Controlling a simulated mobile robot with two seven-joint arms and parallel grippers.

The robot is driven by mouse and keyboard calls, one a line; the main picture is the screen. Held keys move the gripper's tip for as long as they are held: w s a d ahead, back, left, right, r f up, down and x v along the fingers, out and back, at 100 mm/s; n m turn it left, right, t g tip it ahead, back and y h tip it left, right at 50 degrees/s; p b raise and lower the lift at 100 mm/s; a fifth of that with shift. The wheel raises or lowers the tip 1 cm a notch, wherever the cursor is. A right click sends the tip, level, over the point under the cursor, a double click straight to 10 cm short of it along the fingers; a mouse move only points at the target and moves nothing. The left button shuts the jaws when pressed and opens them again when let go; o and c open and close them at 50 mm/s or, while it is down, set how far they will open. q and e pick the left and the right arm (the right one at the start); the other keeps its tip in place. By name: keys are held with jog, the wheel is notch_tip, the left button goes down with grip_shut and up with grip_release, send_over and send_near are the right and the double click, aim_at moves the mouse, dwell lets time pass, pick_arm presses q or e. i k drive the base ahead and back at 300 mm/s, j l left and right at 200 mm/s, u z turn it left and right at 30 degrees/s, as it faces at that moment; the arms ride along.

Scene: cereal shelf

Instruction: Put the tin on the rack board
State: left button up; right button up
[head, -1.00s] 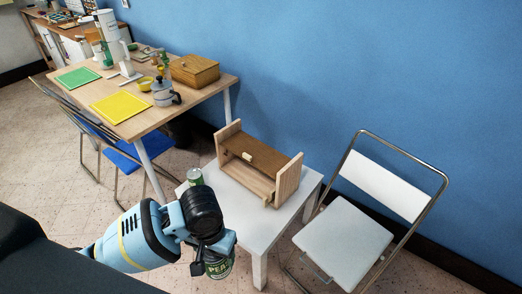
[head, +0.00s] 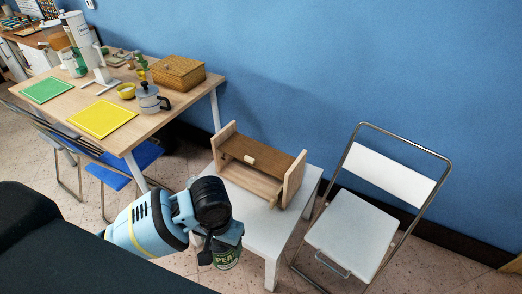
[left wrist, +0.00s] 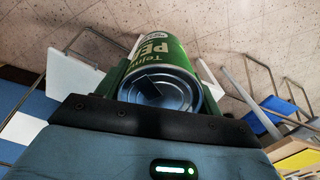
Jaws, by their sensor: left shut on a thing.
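The tin (head: 228,261) is green with a "PEA" label and hangs low in front of the white table in the head view. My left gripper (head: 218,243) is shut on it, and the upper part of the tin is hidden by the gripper. In the left wrist view the tin (left wrist: 170,48) lies between the fingers, its silver end facing the camera. The wooden rack stands on the white table, with a brown board (head: 267,155) between two upright sides. The tin is apart from the rack, nearer me. My right gripper is not in view.
The white table (head: 250,222) has bare room in front of the rack. A white folding chair (head: 352,228) stands to its right. A wooden table (head: 165,120) behind left holds a moka pot (head: 149,98), a box (head: 178,72) and yellow and green mats.

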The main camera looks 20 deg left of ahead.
aim_at(259, 152)
jog(key=i+j+z, duration=0.1)
jog(key=j+z, duration=0.25)
jog(key=j, duration=0.4)
jog(key=i+j+z, duration=0.15)
jog(key=j, duration=0.15)
jog(key=i+j+z, duration=0.15)
jog(key=j, duration=0.2)
jog(key=i+j+z, duration=0.15)
jog(key=j, duration=0.2)
